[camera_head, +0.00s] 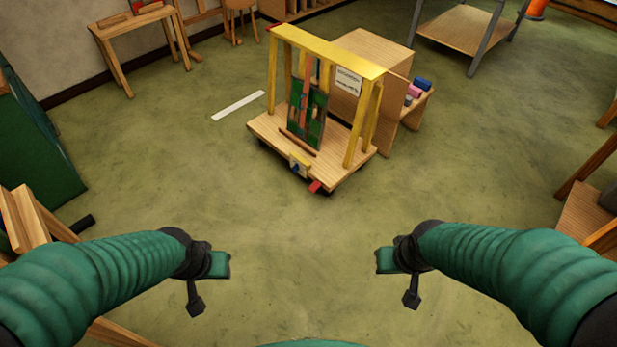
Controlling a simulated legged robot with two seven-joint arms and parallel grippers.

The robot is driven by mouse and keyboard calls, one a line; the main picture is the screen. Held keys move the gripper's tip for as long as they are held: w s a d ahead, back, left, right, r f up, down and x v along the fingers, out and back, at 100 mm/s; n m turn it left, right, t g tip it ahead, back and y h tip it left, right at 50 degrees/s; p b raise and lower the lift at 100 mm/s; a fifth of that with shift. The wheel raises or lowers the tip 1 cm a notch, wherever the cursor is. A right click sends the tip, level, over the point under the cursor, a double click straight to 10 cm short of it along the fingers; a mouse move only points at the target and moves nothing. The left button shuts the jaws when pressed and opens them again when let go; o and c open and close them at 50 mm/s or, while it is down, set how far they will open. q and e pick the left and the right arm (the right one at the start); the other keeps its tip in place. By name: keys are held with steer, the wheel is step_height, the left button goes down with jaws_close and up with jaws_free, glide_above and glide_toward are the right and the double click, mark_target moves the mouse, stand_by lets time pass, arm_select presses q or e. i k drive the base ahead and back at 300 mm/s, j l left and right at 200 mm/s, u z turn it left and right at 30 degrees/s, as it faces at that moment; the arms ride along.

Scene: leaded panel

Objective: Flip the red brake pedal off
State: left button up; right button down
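The red brake pedal (316,186) is a small flat tab sticking out low at the near edge of a wheeled wooden cart (352,172). Whether it is pressed or raised is too small to tell. The cart carries a yellow frame (330,52) with a green and red leaded panel (306,112) upright inside. My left gripper (208,283) is at the lower left, its fingers apart and empty. My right gripper (398,282) is at the lower right, also apart and empty. Both are well short of the pedal and touch nothing.
Green floor between my grippers and the cart is clear. A white strip (238,105) lies left of the cart. A wooden cabinet (372,62) stands close behind it. A green block (35,150) and wooden furniture (30,218) are at the left, more furniture (590,215) at the right.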

mark_target(316, 185)
steer(key=i+u, duration=0.1)
steer(key=i, duration=0.95)
steer(key=i+l+u, duration=0.1)
steer(key=i, duration=0.9)
